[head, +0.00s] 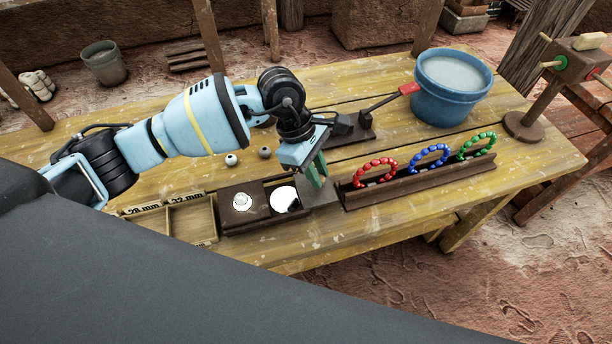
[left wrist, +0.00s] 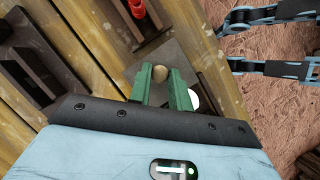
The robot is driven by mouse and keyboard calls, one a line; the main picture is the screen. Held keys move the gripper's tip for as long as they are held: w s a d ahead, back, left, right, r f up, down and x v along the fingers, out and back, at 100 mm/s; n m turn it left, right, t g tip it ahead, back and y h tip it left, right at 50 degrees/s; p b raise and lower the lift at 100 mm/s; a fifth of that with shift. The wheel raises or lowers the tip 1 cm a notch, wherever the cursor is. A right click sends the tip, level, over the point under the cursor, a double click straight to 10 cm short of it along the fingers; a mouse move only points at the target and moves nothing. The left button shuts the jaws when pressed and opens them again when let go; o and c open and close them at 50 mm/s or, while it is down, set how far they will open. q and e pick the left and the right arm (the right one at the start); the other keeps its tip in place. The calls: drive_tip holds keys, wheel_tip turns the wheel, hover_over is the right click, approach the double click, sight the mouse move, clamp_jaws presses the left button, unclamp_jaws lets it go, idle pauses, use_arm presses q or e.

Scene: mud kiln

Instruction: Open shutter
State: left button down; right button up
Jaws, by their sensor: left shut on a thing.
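The shutter is a flat grey-brown plate (head: 322,194) at the right end of a dark wooden box (head: 262,219) on the table. The plate also shows in the left wrist view (left wrist: 172,55), with a round tan knob (left wrist: 160,74) on it. My left gripper (head: 317,178) has green fingers pointing down at the plate, and they are shut on the knob. A bright white round window (head: 284,198) shows uncovered in the box, left of the plate; a dark patch covers part of its right side. My right gripper is not in view.
A dark rack (head: 420,184) with red, blue and green bead rings stands close right of the plate. A wooden sorting tray (head: 193,221) is left of the box. A blue bucket (head: 452,90) stands at the back right. Two small beads lie behind the box.

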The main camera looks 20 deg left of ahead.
sight(304, 179)
use_arm(q)
drive_tip(key=c, duration=1.3)
unclamp_jaws()
drive_tip(key=shift+a+r, duration=0.15)
drive_tip(key=shift+r, duration=0.15)
drive_tip(key=v, duration=0.7)
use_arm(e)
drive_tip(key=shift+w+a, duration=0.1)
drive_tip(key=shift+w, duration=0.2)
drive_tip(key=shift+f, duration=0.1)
